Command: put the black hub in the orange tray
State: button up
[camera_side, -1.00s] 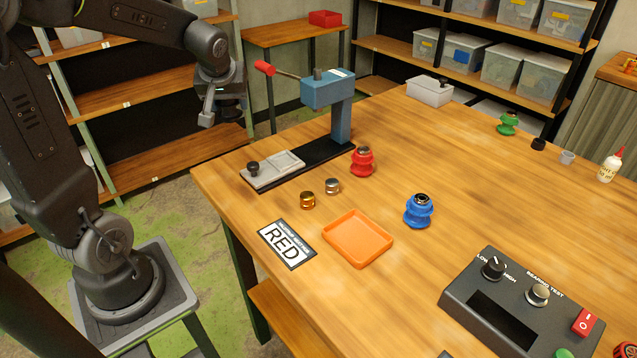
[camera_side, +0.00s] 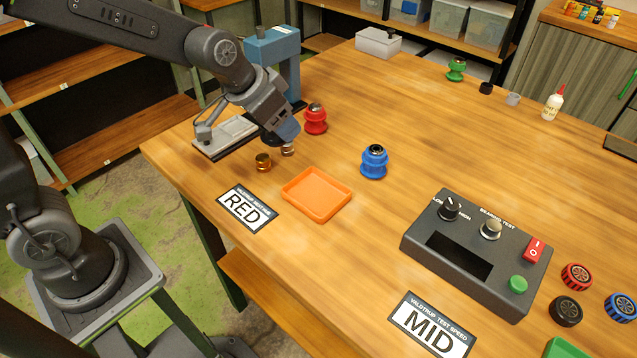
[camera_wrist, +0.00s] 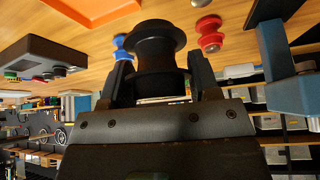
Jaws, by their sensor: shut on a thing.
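The black hub (camera_wrist: 153,62), a spool with wide rims, is held between the two fingers of my gripper (camera_wrist: 158,78) in the wrist view. In the side view my gripper (camera_side: 272,130) is over the near end of the blue press, behind and left of the orange tray. The hub there is mostly hidden behind the gripper. The orange tray (camera_side: 316,194) lies flat and empty on the table. Part of it shows at the top of the wrist view (camera_wrist: 100,10).
The red hub (camera_side: 315,121) and blue hub (camera_side: 374,162) stand near the tray. A gold ring (camera_side: 263,162) and a silver ring (camera_side: 288,150) are below my gripper. The RED card (camera_side: 245,207) lies left of the tray. The blue press (camera_side: 272,48) stands behind my gripper.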

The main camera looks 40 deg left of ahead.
jog(key=d+f, duration=0.1)
jog(key=d, duration=0.2)
jog(key=d+f, duration=0.2)
jog(key=w+d+f, duration=0.1)
jog(key=d+f, duration=0.1)
jog(key=d, duration=0.1)
jog(key=shift+w+d+f, duration=0.1)
jog(key=shift+d, duration=0.2)
jog(key=shift+f, duration=2.05)
jog(key=o, duration=0.8)
jog(key=shift+f, duration=0.1)
jog(key=v, duration=1.2)
jog(key=s+a+r, duration=0.1)
jog(key=s+a, duration=0.2)
jog(key=s, duration=0.1)
jog(key=s+a+r+n, duration=0.1)
jog(key=s+a+r, duration=0.1)
jog(key=s+a, duration=0.2)
jog(key=s+a+r+n+y, duration=0.1)
jog(key=s+a+r, duration=0.1)
jog(key=s+a, duration=0.2)
jog(key=shift+s+r, duration=0.1)
jog(key=shift+s, duration=0.3)
